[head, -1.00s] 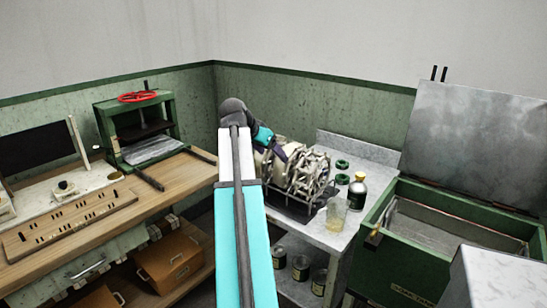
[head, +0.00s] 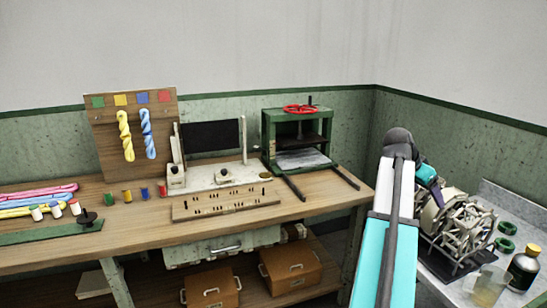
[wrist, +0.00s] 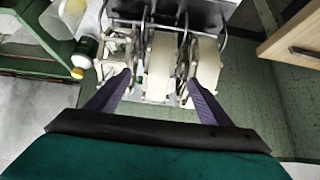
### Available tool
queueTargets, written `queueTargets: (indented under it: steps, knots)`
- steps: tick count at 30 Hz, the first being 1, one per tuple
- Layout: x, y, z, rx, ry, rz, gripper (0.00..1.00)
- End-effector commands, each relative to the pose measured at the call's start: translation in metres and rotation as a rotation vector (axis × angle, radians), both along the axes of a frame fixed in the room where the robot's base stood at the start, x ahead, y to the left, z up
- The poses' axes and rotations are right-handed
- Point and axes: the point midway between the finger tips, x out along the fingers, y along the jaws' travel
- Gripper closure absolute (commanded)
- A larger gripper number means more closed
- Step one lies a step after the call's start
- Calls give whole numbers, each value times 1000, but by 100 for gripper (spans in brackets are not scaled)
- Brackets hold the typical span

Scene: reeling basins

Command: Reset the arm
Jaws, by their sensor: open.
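My arm (head: 388,240) reaches up from the bottom right of the head view, with its dark elbow at the top. The reel machine (head: 465,222) also shows right of my arm in the head view.
A wooden bench (head: 150,222) runs along the left, with a green press (head: 300,140), a pegboard holding yellow and blue skeins (head: 148,135), and small spools. A bottle (head: 524,265), a beaker (head: 486,285) and green rings (head: 505,244) stand beside the reel machine.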

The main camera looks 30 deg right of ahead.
Motion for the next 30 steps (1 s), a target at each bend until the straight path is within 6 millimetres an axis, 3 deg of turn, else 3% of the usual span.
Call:
queueTargets:
  steps: [5, 8, 18, 30]
  knots:
    - [15, 7, -1, 1, 1, 23, 27]
    - [36, 16, -13, 15, 10, 54, 27]
    - [130, 76, -114, 122, 99, 208, 27]
    - [197, 174, -241, 257, 207, 373, 27]
